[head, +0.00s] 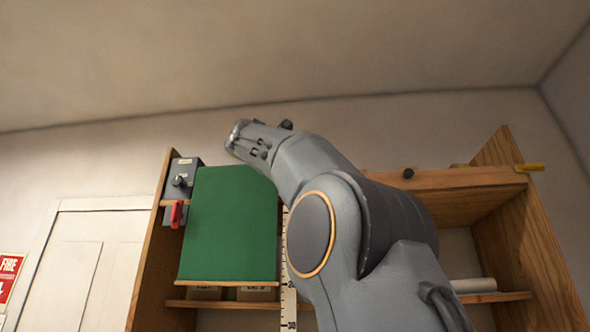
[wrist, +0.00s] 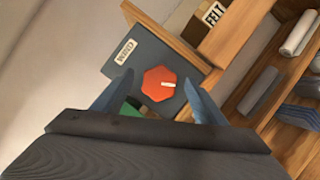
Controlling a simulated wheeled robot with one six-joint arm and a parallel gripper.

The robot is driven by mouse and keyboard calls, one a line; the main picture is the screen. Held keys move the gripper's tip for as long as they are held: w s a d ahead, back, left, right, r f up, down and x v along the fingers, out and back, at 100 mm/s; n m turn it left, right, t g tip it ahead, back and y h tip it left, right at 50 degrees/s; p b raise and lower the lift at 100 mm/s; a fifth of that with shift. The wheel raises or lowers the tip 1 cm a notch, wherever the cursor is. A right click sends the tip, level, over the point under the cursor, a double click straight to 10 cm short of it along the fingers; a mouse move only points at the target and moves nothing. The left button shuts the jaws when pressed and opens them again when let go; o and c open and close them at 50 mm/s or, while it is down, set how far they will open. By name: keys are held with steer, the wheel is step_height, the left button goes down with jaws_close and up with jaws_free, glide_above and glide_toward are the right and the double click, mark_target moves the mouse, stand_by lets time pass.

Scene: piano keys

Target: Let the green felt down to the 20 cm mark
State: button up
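The green felt (head: 228,225) hangs as a flat sheet in the wooden cabinet, with a wooden bar (head: 227,283) along its lower edge. A white scale (head: 290,304) stands just right of it. The bar is about level with a number starting with 2, partly covered by my arm; 30 shows below. My gripper (head: 240,132) is near the felt's top edge. In the wrist view its fingers are spread on either side of a red knob (wrist: 159,83) with a pale mark, on a dark labelled box (wrist: 125,75). I cannot tell whether they touch it. A sliver of felt shows beside it.
In the head view, a grey box with a black knob (head: 180,181) and a red handle (head: 177,214) are left of the felt. A shelf (head: 250,304) runs below. A FELT label (wrist: 214,14) and grey rolls (wrist: 298,34) show in the wrist view.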

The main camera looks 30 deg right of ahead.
steer(key=b+v, duration=0.4)
steer(key=v, duration=0.3)
steer(key=shift+s+a, duration=0.25)
steer(key=shift+a, duration=0.05)
steer(key=shift+f, duration=0.1)
stand_by(0.4)
